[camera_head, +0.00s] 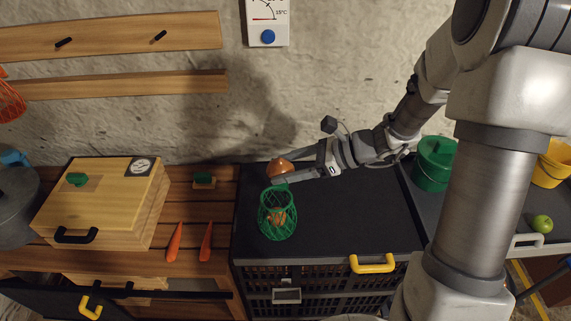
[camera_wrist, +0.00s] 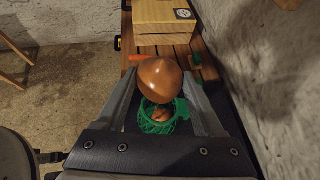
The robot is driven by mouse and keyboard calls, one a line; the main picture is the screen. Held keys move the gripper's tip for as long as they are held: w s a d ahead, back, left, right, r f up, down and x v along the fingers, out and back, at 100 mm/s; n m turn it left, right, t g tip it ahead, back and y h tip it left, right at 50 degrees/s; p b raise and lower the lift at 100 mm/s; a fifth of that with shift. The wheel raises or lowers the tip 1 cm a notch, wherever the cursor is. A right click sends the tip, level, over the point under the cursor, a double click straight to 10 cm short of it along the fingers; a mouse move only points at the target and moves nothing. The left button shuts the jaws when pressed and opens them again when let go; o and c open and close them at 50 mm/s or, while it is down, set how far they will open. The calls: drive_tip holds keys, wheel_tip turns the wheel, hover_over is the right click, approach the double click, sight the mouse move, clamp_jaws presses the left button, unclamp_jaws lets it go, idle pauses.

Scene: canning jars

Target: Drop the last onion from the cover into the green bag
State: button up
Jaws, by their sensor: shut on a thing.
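My gripper (camera_head: 291,172) is shut on a brown onion (camera_head: 280,166), which also shows between the fingers in the wrist view (camera_wrist: 160,80). It holds the onion just above and behind the green mesh bag (camera_head: 264,225) in the head view. The bag stands open on the dark cover (camera_head: 345,215). Another onion (camera_head: 279,216) is visible inside the bag through the mesh. In the wrist view the bag (camera_wrist: 158,127) lies below the held onion, partly hidden by it. No other onion shows loose on the cover.
A wooden box (camera_head: 105,198) with a dial stands on the slatted bench at left. Two carrots (camera_head: 174,242) lie on the bench between box and cover. A yellow handle (camera_head: 372,264) is at the cover's front. A green bucket (camera_head: 434,163) and a green apple (camera_head: 542,223) are at right.

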wheel_tip(320, 180, down, 4)
drive_tip(key=shift+r+b, duration=0.1)
drive_tip(key=shift+b, duration=1.15)
drive_tip(key=o, duration=1)
drive_tip(key=v, duration=1.7)
drive_tip(key=shift+d, duration=0.25)
drive_tip(key=shift+a, duration=0.1)
